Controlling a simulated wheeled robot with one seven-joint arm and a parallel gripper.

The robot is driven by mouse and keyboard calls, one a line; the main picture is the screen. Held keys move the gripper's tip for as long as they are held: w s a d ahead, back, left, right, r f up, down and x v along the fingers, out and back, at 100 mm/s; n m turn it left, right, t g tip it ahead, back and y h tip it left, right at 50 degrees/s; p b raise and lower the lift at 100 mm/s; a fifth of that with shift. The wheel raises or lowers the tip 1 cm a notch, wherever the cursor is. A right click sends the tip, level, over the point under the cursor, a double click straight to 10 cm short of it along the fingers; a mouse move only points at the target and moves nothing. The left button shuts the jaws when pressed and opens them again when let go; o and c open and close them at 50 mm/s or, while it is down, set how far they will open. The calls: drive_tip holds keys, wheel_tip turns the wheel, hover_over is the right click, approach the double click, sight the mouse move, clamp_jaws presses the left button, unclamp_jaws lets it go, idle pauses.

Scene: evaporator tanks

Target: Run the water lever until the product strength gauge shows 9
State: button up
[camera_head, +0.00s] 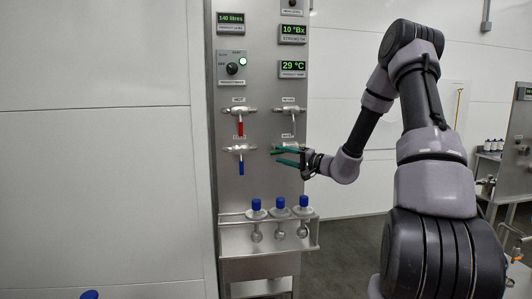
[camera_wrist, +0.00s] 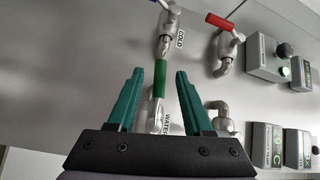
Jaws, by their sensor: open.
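The product strength gauge (camera_head: 292,34) is a small display high on the steel panel and reads 10 °Bx. The green water lever (camera_wrist: 160,78) points sideways toward the cold valve, while the other levers hang down. My gripper (camera_head: 277,156) is open at the water valve, its teal fingers pointing left in the head view. In the wrist view the green lever lies between the two open fingers, with gaps on both sides. In the head view the fingers partly hide the lever.
A red lever (camera_head: 240,127) and a blue lever (camera_head: 241,168) hang to the left. A pale lever (camera_head: 293,125) hangs just above my gripper. Blue-capped bottles (camera_head: 280,207) stand on a shelf below. Other displays read 140 litres (camera_head: 231,20) and 29 °C (camera_head: 292,67).

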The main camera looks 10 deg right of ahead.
sight(271, 152)
drive_tip(key=x, duration=0.7)
drive_tip(key=shift+w, duration=0.1)
clamp_jaws()
idle(1.2)
